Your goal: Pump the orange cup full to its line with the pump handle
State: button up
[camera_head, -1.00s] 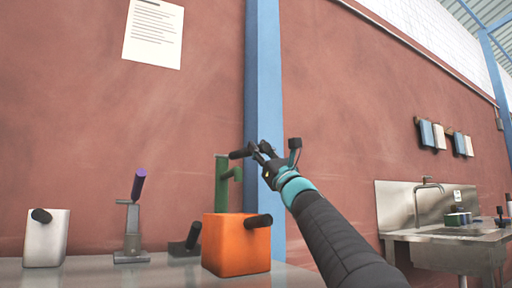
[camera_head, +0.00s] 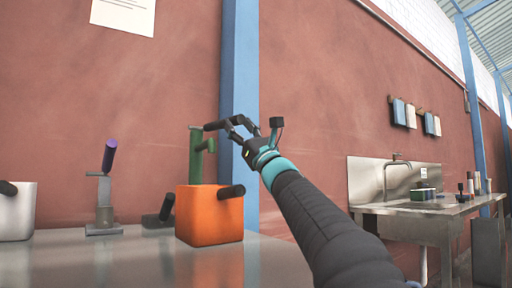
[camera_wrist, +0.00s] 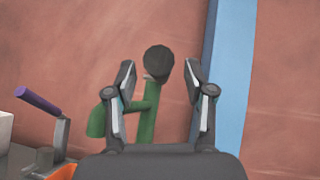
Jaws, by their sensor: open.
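The orange cup (camera_head: 209,217), a square mug with a black side handle, stands on the metal table. The green pump (camera_head: 195,155) rises behind it, its short spout above the cup's rim in this view. The cup's inside and fill level are hidden. The black pump handle (camera_head: 215,126) sticks out from the pump top toward my gripper (camera_head: 232,128). In the wrist view my gripper (camera_wrist: 159,72) is open, and the round end of the pump handle (camera_wrist: 158,59) shows between its fingers, with clear gaps on both sides. An orange corner (camera_wrist: 62,172) shows at lower left.
A grey stand with a purple handle (camera_head: 109,157) and a dark low device with a black lever (camera_head: 164,209) stand left of the cup. A white cup (camera_head: 17,215) is at far left. A blue post (camera_head: 240,65) rises behind the pump. A steel sink (camera_head: 420,207) stands at right.

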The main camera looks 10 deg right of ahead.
jog(key=v, duration=0.9)
jog(key=shift+d+f, duration=0.1)
